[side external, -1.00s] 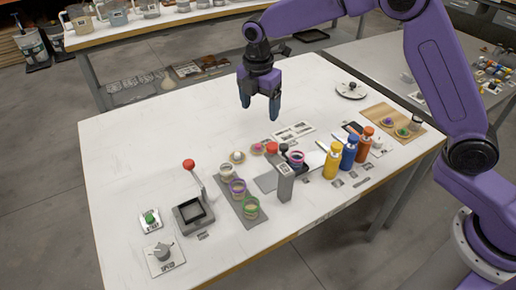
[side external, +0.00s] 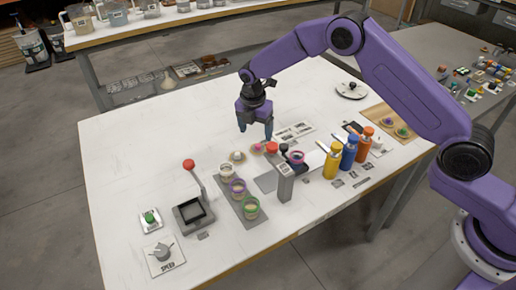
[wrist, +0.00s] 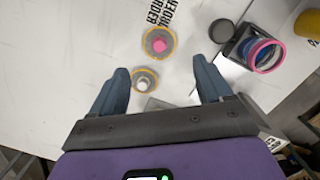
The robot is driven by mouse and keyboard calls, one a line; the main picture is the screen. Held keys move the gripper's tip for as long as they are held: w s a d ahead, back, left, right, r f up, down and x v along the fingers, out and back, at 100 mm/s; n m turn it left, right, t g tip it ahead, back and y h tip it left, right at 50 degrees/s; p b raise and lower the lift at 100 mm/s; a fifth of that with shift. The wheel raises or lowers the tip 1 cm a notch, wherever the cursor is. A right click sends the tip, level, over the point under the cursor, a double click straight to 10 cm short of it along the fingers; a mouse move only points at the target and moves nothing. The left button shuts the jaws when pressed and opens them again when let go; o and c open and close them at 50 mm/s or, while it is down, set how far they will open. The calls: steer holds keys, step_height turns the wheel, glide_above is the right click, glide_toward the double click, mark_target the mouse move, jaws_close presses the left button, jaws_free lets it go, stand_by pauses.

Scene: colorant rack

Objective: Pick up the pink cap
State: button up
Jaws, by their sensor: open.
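The pink cap (side external: 256,149) lies on the white table, near its middle. In the wrist view it is a round disc with a yellowish rim and a pink knob (wrist: 159,42), a little beyond the fingertips. A similar cap with a white knob (side external: 237,156) lies beside it to the left; in the wrist view this white-knobbed cap (wrist: 144,79) is between the fingers in the picture. My gripper (side external: 255,132) is open and empty, pointing down above the table just behind the caps. Its two dark fingers (wrist: 160,68) show apart in the wrist view.
Cups on a grey strip (side external: 252,221) are in front. Yellow (side external: 332,162), blue and orange bottles stand farther right. The table's back left is clear.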

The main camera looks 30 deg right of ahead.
mark_target(258, 145)
steer(key=shift+w+d+f, duration=0.1)
steer(key=shift+d+f, duration=0.1)
steer(key=shift+f, duration=1)
steer(key=shift+w+d+f, duration=0.15)
steer(key=shift+d+f, duration=0.05)
steer(key=shift+f, duration=0.95)
steer(key=shift+w+d+f, duration=0.1)
steer(key=shift+d+f, duration=0.1)
steer(key=shift+f, duration=1)
steer(key=c, duration=1.1)
